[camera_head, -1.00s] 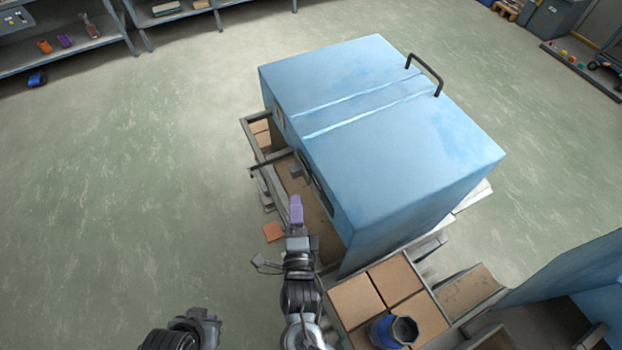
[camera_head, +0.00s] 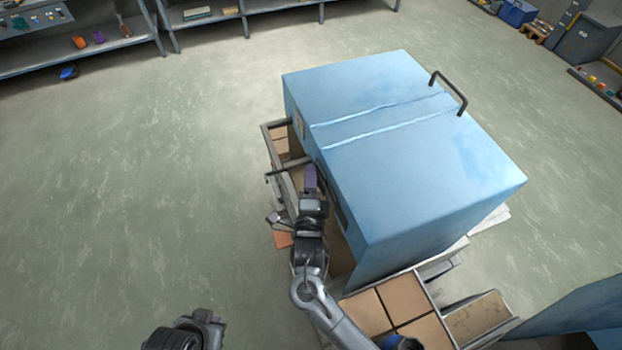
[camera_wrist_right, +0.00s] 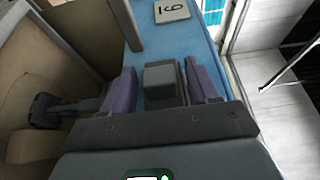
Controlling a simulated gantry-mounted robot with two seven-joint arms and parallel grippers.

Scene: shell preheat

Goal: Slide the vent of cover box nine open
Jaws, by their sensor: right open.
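The blue cover box (camera_head: 400,150) stands at the centre right of the head view, its front side towards my right arm. My right gripper (camera_head: 311,178) is at that side. In the right wrist view, its two purple fingers (camera_wrist_right: 162,88) are apart, one on each side of a grey block (camera_wrist_right: 162,83) on the blue face (camera_wrist_right: 165,45). Narrow gaps show beside the block, so it is not gripped. A white label with a dark number (camera_wrist_right: 171,11) sits beyond it. My left arm shows at the head view's bottom left; its jaws cannot be made out.
A black handle (camera_head: 450,92) rises from the box top. A frame with brown panels (camera_head: 405,298) lies around the box base. A dark bar (camera_head: 288,170) is close left of my right gripper. Another blue box (camera_head: 570,290) stands at lower right. Open floor (camera_head: 180,170) lies left.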

